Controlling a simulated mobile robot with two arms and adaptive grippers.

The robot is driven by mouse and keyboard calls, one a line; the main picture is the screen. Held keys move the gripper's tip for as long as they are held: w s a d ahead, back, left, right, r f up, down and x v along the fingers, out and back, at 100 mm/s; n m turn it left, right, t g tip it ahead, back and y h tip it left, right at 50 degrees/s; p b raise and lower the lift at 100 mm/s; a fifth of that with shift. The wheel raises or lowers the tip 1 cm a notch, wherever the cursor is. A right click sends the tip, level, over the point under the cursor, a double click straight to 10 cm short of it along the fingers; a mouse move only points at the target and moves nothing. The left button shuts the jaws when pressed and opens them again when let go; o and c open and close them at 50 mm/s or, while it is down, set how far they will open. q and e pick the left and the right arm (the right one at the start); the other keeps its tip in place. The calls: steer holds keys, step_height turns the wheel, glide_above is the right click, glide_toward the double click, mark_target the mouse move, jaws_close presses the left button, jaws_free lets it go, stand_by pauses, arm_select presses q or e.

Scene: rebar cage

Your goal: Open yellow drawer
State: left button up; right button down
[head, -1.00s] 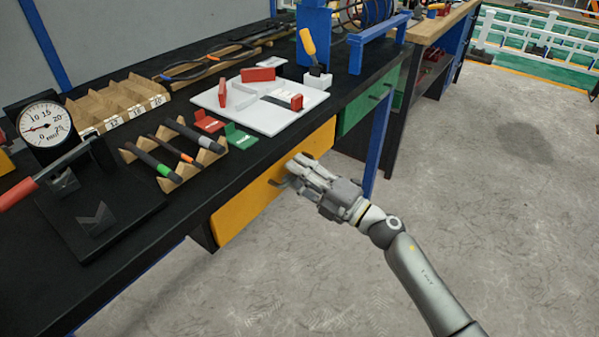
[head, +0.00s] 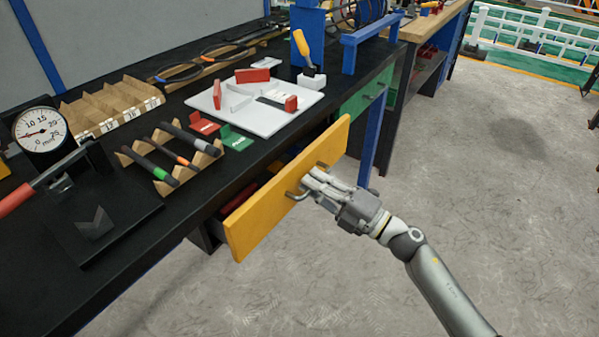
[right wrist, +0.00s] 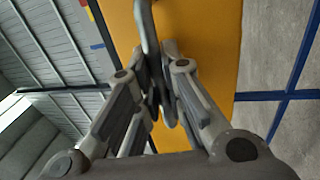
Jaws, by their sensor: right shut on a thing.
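The yellow drawer (head: 285,192) under the black workbench is partly pulled out in the head view. A gap shows between its front and the bench, with dark and reddish contents inside that I cannot make out. Its grey bar handle (head: 295,195) is partly hidden by my right gripper (head: 312,183). The right gripper is shut on the handle. In the right wrist view the fingers (right wrist: 160,95) close around the handle (right wrist: 149,35) in front of the yellow drawer front (right wrist: 200,40). My left gripper is not in view.
The black benchtop (head: 150,240) holds a dial gauge (head: 42,130), a wooden pen rack (head: 170,155), a white board (head: 255,105) and a wooden sorting tray (head: 110,105). A green drawer (head: 360,100) and blue leg (head: 374,140) are to the right. The concrete floor (head: 480,200) is clear.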

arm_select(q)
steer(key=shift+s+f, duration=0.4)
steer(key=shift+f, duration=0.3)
arm_select(e)
steer(key=r+v, duration=0.3)
steer(key=v, duration=1.4)
steer(key=shift+s+d, duration=0.35)
steer(key=c, duration=1.5)
jaws_free()
steer(key=shift+c, duration=0.2)
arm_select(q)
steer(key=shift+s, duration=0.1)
arm_select(e)
steer(key=v, duration=1.2)
